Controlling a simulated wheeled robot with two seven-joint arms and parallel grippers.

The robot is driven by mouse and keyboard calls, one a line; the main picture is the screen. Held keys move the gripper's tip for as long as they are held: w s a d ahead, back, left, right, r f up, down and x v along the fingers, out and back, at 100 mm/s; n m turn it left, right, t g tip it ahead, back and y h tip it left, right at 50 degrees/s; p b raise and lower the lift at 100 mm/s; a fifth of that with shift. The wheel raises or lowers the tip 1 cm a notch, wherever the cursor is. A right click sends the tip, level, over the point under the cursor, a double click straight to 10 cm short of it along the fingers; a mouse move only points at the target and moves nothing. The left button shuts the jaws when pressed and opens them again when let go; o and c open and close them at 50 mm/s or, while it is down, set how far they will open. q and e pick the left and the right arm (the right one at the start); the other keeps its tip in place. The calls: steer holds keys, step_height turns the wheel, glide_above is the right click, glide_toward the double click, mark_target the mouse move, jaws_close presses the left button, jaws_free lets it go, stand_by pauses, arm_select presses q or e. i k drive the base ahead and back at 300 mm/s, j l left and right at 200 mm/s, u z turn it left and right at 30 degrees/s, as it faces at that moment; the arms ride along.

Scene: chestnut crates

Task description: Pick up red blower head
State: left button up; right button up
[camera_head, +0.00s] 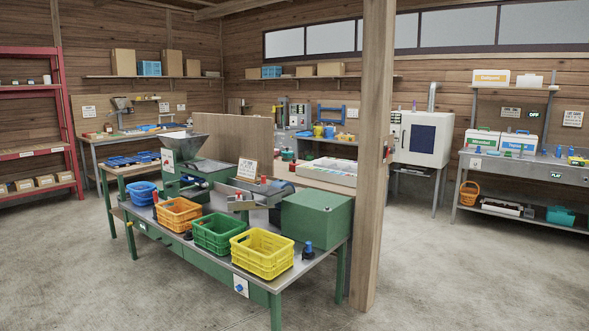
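I cannot tell for sure which thing is the red blower head. Several small red things show. One red piece (155,198) stands at the left of the green bench, between the blue crate (142,191) and the orange crate (166,226). A small red piece (263,180) is at the metal trough of the machine. Another red piece (292,167) is near the tray table behind. All are too small to make out in detail. Neither of my grippers is in view.
The green bench (190,257) carries a hopper machine (186,150), a green box (316,217), a green crate (217,244) and a yellow crate (261,265). A wooden post (375,150) stands at its right end. The concrete floor (470,270) is clear in front and right.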

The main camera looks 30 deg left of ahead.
mark_target(294, 165)
steer(key=i+j+u, duration=0.1)
steer(key=i, duration=0.3)
steer(key=i+j, duration=0.1)
steer(key=i, duration=0.6)
steer(key=i+j+z, duration=0.1)
steer(key=i, duration=0.6)
steer(key=i+j+z, duration=0.15)
steer(key=i, duration=4.05)
steer(key=i+u, duration=0.25)
steer(key=i, duration=0.45)
steer(key=i+l+u, duration=0.25)
steer(key=i, duration=0.45)
steer(key=i+u, duration=0.3)
steer(key=i, duration=1.15)
steer(key=i+u, duration=0.5)
steer(key=i+l+u, duration=0.15)
steer(key=i+u, duration=0.3)
steer(key=k, duration=0.1)
